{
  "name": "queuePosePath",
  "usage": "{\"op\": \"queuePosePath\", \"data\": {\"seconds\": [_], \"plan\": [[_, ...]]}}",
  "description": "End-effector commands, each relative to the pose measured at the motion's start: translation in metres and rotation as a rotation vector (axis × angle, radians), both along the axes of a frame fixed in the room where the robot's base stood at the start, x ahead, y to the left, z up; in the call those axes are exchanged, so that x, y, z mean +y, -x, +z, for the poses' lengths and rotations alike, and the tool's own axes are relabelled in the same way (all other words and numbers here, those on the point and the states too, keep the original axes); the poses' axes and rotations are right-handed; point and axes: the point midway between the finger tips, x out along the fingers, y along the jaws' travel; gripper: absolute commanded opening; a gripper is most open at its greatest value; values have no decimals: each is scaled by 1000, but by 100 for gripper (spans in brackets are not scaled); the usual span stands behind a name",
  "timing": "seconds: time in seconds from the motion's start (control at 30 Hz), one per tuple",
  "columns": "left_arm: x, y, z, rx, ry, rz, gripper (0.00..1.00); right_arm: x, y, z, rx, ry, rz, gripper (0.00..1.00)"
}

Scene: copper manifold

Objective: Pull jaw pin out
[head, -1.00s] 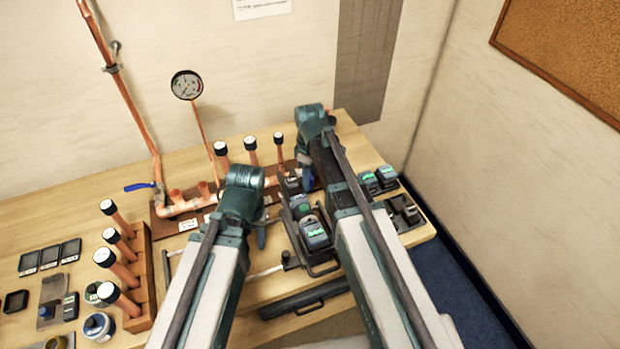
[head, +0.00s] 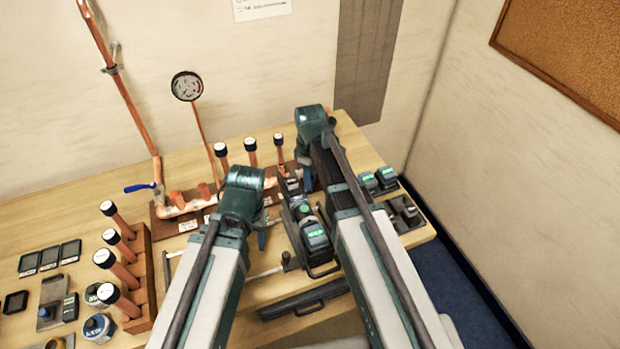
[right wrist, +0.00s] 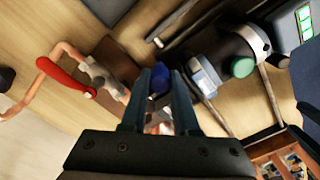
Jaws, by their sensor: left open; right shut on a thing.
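The press tool (head: 304,212), dark with a green button and a lit green display, lies on the bench between my two arms. It also shows at the upper right of the right wrist view (right wrist: 243,66). My right gripper (right wrist: 160,88) is shut on a small blue piece (right wrist: 159,76), which looks like the jaw pin. The pin's lower part is hidden between the fingers. The tool's silver jaw end (right wrist: 204,76) is just right of the fingers. My left gripper (head: 262,236) is open, left of the tool; its fingertips are mostly hidden.
The copper manifold (head: 178,205) stands on a brown board behind my left gripper. A wooden rack (head: 143,283) with capped copper pipes is at the left. Chargers (head: 378,181) are at the right.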

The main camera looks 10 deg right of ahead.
Motion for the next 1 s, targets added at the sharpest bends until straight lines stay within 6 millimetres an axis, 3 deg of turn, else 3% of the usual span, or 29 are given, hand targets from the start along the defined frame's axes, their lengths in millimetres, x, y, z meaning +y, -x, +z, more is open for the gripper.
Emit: {"op": "queuePosePath", "data": {"seconds": [0.63,1.0], "plan": [[0,0,0,0,0,0,50,-3,-1,0,0,0,-1,0],[0,0,0,0,0,0,50,-54,-11,0,0,0,-2,0]]}}
